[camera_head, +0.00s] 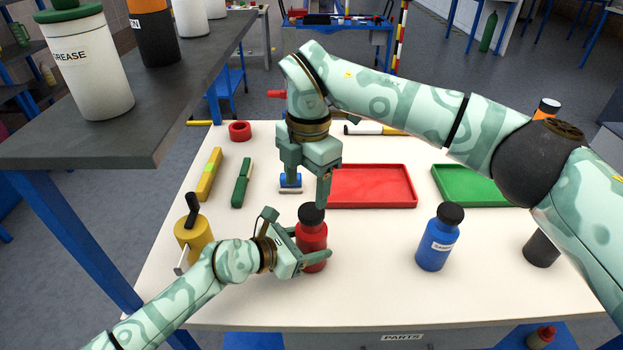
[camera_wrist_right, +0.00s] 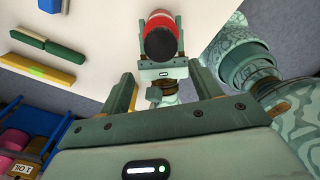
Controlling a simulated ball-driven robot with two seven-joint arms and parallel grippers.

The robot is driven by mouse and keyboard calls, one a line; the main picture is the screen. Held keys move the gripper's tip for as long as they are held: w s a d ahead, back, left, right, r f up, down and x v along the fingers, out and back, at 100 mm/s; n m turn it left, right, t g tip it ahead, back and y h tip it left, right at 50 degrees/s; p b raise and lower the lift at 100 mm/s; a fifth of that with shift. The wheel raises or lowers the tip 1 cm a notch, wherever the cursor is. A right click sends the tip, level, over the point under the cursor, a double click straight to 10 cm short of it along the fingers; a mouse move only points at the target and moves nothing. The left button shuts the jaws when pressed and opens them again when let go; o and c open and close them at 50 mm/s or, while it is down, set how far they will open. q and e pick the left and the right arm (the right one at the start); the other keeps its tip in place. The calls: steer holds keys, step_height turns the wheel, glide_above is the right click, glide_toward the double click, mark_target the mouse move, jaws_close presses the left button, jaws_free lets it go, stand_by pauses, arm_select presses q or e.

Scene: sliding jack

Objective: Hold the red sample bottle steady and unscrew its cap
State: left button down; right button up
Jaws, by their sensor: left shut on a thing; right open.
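The red sample bottle (camera_head: 311,236) stands upright on the white table, with its black cap (camera_head: 311,213) on top. My left gripper (camera_head: 312,260) is shut on the bottle's body, low down, from the left. My right gripper (camera_head: 306,187) is open and empty, pointing down above and a little behind the cap, apart from it. In the right wrist view the cap (camera_wrist_right: 161,43) and a strip of the red bottle (camera_wrist_right: 160,16) show beyond my open right fingers (camera_wrist_right: 165,88).
A blue bottle (camera_head: 438,240) stands to the right. A red tray (camera_head: 372,186) and a green tray (camera_head: 465,185) lie behind. A yellow can (camera_head: 193,234) stands at left. A grey shelf (camera_head: 120,120) overhangs the left side. The table between the red and blue bottles is clear.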

mark_target(312, 211)
steer(key=m, duration=0.6)
steer(key=shift+w+d+r+m, duration=0.15)
steer(key=shift+r+m, duration=0.05)
steer(key=shift+m, duration=0.2)
steer(key=m, duration=0.3)
steer(key=shift+d+r, duration=0.1)
steer(key=shift+r, duration=0.05)
steer(key=m, duration=0.4)
steer(key=shift+w+d+m+h, duration=0.1)
steer(key=shift+d+m+h, duration=0.1)
steer(key=shift+m+h, duration=0.1)
steer(key=shift+m, duration=1.5)
step_height(312, 211, down, 8)
steer(key=shift+r, duration=0.1)
